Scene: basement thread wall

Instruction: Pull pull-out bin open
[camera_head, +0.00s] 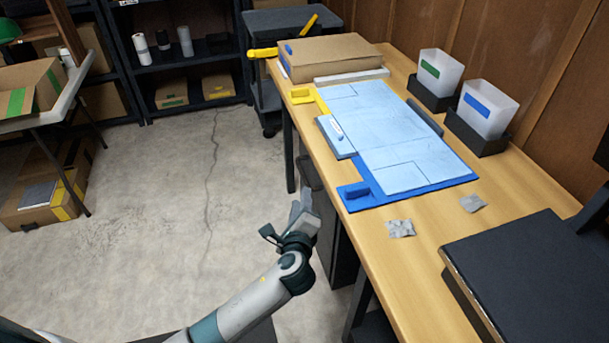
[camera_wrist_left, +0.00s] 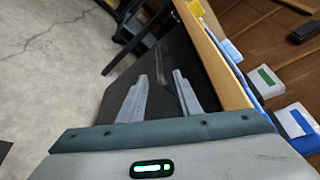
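The pull-out bin (camera_head: 338,252) is a dark grey box under the near long edge of the wooden table, partly hidden behind my left gripper. In the left wrist view the dark surface ahead of the fingers appears to be the bin (camera_wrist_left: 190,62), with a thin curved strip on it that may be its handle (camera_wrist_left: 159,55). My left gripper (camera_head: 303,205) is beside the bin, on the floor side. Its two grey fingers stand apart with nothing between them in the left wrist view (camera_wrist_left: 161,88). Contact with the bin cannot be told. My right gripper is not in view.
The wooden table (camera_head: 520,190) carries a blue mat (camera_head: 462,180), a cardboard box (camera_head: 335,55), two white bins and crumpled scraps. A black cart (camera_head: 262,75) stands beyond the table. Open concrete floor (camera_head: 160,200) lies left of my left arm.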

